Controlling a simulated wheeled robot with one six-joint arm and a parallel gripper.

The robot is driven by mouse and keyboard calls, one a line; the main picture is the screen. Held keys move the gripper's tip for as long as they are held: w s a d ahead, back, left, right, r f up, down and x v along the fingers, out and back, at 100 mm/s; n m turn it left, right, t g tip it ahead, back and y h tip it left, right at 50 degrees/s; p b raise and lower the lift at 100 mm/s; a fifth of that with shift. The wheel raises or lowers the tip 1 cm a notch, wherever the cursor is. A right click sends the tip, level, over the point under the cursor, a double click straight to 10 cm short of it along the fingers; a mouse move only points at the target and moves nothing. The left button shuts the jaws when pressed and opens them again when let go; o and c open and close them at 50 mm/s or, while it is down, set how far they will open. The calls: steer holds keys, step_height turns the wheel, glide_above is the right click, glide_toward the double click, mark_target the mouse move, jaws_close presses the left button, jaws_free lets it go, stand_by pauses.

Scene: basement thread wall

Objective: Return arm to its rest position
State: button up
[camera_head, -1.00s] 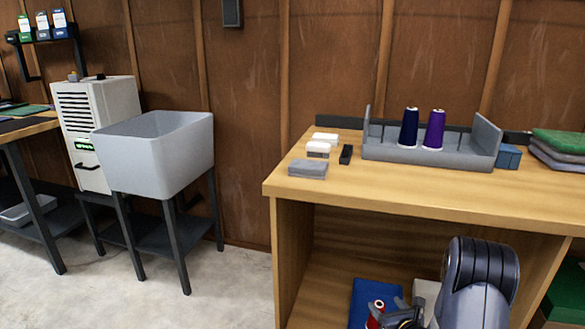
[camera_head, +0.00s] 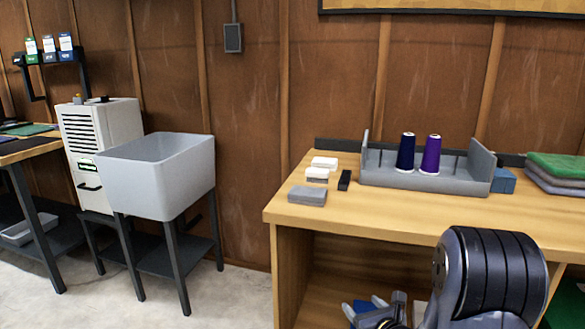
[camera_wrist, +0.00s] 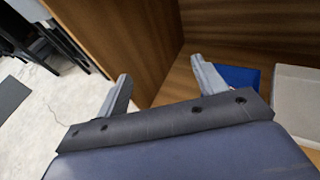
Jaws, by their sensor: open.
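My gripper (camera_head: 378,308) is at the bottom of the head view, in front of the open lower shelf of the wooden workbench (camera_head: 500,222). In the wrist view its two fingers (camera_wrist: 160,85) are spread wide apart with nothing between them. My arm bends up in front of the bench's front edge and hides part of the shelf. A blue item (camera_wrist: 240,77) lies on the shelf beyond the right finger, with a pale box (camera_wrist: 297,95) beside it.
The bench top carries a grey rack (camera_head: 430,179) with a navy spool (camera_head: 405,152) and a purple spool (camera_head: 431,155), small boxes (camera_head: 307,196) and folded cloths (camera_head: 560,166). A grey sink (camera_head: 165,180) stands to the left. The floor (camera_head: 235,300) between is clear.

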step_height(320, 180, up, 9)
steer(key=s+a+p, duration=0.1)
steer(key=a+p, duration=0.1)
steer(key=p, duration=0.3)
steer(key=shift+s+f+p, duration=0.15)
steer(key=shift+s+p, duration=0.2)
steer(key=shift+a, duration=0.1)
